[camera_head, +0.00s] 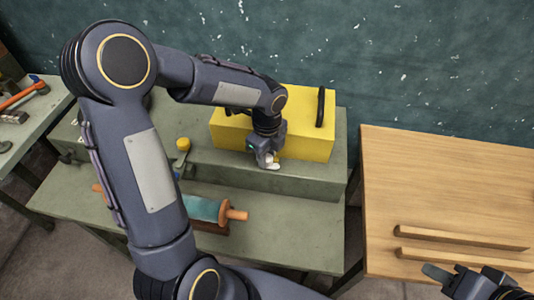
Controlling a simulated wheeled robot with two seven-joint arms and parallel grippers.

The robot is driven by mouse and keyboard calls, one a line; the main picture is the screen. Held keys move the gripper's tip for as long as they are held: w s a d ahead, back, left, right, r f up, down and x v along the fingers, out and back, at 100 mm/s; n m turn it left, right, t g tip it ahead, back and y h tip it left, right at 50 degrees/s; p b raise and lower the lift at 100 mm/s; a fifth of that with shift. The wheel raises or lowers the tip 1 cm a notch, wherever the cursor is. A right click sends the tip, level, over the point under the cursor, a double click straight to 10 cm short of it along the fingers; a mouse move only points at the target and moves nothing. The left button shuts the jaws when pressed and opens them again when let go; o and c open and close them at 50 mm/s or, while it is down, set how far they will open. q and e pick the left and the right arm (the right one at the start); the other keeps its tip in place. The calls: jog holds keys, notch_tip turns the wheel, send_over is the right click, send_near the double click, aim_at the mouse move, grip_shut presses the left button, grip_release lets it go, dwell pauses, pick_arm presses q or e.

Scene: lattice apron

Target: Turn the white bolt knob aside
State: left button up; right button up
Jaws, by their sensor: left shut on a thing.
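The white bolt knob (273,166) shows just below my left gripper, at the front of a yellow box (308,145) that stands on a raised green bench. My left gripper (268,161) points down in front of the box and is shut on the white bolt knob; its fingers hide part of the knob. The bolt itself cannot be made out. My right gripper (432,272) is at the lower right, beside the wooden table's front edge, only partly in view; whether its jaws are open does not show.
A yellow-topped item (183,144) is left on the bench. A teal roller with orange ends (207,209) lies on the lower green surface. A wooden table (440,180) with two wooden rails (460,238) is at right.

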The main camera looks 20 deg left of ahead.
pick_arm(q)
jog(key=o, duration=1)
jog(key=shift+c, duration=0.2)
